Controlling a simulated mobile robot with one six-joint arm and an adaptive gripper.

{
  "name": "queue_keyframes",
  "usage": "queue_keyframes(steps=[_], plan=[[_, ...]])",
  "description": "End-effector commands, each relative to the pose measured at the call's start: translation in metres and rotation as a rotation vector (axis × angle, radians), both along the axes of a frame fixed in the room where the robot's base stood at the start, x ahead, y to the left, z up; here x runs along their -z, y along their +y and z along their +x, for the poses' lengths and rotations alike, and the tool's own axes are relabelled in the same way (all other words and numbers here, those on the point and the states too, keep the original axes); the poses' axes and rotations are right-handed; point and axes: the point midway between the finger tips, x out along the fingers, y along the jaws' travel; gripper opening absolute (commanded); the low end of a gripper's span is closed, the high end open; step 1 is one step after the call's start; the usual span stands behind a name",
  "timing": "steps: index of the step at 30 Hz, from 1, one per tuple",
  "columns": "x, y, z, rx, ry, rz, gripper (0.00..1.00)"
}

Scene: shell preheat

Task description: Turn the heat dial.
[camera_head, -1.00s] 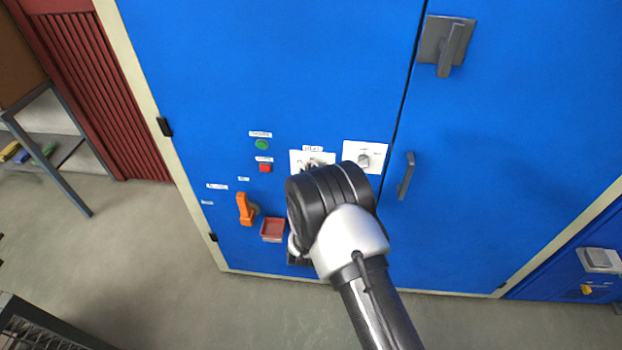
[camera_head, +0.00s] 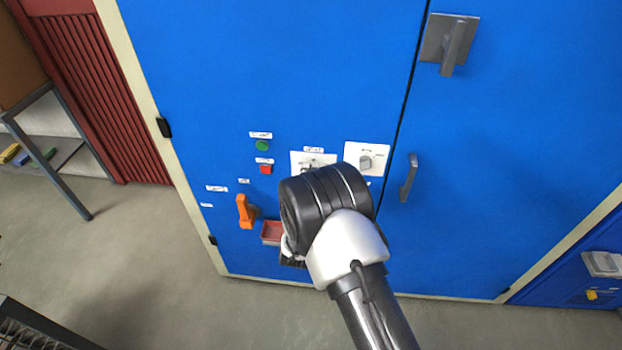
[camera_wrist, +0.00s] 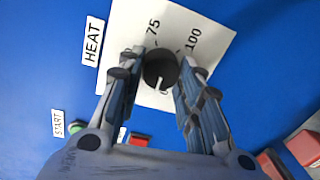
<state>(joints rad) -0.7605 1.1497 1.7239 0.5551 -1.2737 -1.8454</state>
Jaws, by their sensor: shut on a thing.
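The heat dial (camera_wrist: 160,68) is a dark round knob on a white plate (camera_wrist: 122,28) with a HEAT label (camera_wrist: 92,42). The numbers 75 and 100 show above and to the right of the knob in the wrist view. A pale mark shows at the knob's lower edge. My gripper (camera_wrist: 160,75) has one finger on each side of the knob and is shut on it. In the head view, the plate (camera_head: 298,158) shows just above my wrist, which hides my fingers.
A second white plate with a grey knob (camera_head: 366,162) is to the right. A green button (camera_head: 262,146), red button (camera_head: 266,169), orange handle (camera_head: 245,211) and red tray (camera_head: 271,232) are on the left. A grey door handle (camera_head: 409,177) is to the right.

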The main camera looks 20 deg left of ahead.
Motion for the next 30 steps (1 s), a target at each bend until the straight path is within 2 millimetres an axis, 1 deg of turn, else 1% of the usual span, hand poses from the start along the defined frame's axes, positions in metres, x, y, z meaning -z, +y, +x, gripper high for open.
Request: queue_keyframes(steps=[6,15,22,30], plan=[[0.0001,0.0007,0.0,-0.001,-0.046,-0.183,0.09],[0.0007,0.0008,0.0003,-0.001,-0.09,-0.366,0.09],[0.0007,0.0008,0.0004,-0.001,-0.108,-0.437,0.09],[0.0006,0.0007,0.0004,0.0,-0.113,-0.458,0.09]])
